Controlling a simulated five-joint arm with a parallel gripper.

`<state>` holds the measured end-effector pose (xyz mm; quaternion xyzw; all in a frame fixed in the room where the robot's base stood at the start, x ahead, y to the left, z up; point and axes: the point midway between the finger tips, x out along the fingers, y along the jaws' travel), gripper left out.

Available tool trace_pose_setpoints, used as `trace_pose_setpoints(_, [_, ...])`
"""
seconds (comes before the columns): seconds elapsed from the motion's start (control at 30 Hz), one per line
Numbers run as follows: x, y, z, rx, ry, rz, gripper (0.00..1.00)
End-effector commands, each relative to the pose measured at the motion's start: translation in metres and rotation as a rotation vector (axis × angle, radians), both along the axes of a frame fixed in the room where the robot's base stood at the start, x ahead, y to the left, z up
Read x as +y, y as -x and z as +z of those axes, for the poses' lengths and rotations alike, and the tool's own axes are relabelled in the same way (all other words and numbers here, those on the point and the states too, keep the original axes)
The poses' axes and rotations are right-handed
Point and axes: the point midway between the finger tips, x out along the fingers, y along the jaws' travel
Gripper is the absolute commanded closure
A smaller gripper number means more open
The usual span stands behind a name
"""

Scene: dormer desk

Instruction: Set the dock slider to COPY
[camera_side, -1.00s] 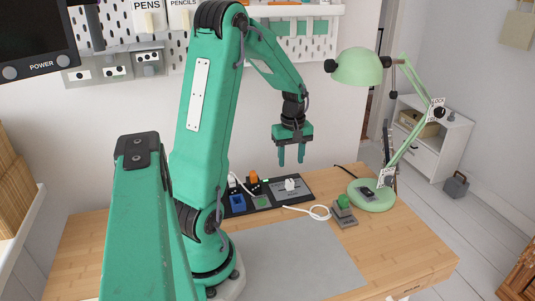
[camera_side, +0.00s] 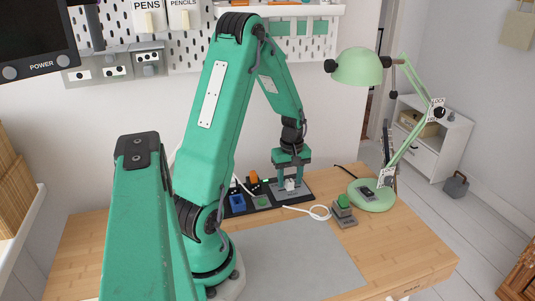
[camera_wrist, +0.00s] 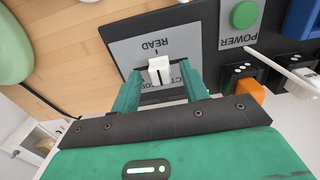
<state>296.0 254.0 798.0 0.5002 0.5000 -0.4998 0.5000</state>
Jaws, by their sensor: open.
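The dock slider is a white knob with a dark line (camera_wrist: 160,72) on a grey panel (camera_wrist: 190,40) of the black dock. The panel reads READ on the side away from my gripper; lettering on the near side is partly hidden, and I cannot read COPY. My gripper (camera_wrist: 160,79) is open, with one green finger on each side of the knob; I cannot tell whether either touches it. In the side view my gripper (camera_side: 290,181) is low over the dock panel (camera_side: 291,196), with the white knob (camera_side: 290,185) between its fingers.
A green POWER button (camera_wrist: 244,14), an orange plug (camera_wrist: 250,88) and a white cable (camera_wrist: 280,60) are beside the slider panel. A green-topped box (camera_side: 344,212) and the lamp base (camera_side: 372,202) stand to the right. A grey mat (camera_side: 300,255) lies clear in front.

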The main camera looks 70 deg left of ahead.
Motion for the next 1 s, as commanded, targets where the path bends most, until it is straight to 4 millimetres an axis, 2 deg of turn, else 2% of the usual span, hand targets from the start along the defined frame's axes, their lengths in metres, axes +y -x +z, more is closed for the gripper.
trace_pose_setpoints(0.2, [0.0, 0.0, 0.0, 0.0, 0.0, 0.0, 0.55])
trace_pose_setpoints(0.43, [0.0, 0.0, 0.0, 0.0, 0.0, 0.0, 1.0])
trace_pose_setpoints(0.67, [0.0, -0.003, 0.0, 0.0, 0.0, -0.001, 1.0])
trace_pose_setpoints(1.0, [0.0, -0.034, 0.0, 0.0, 0.0, -0.002, 1.0])
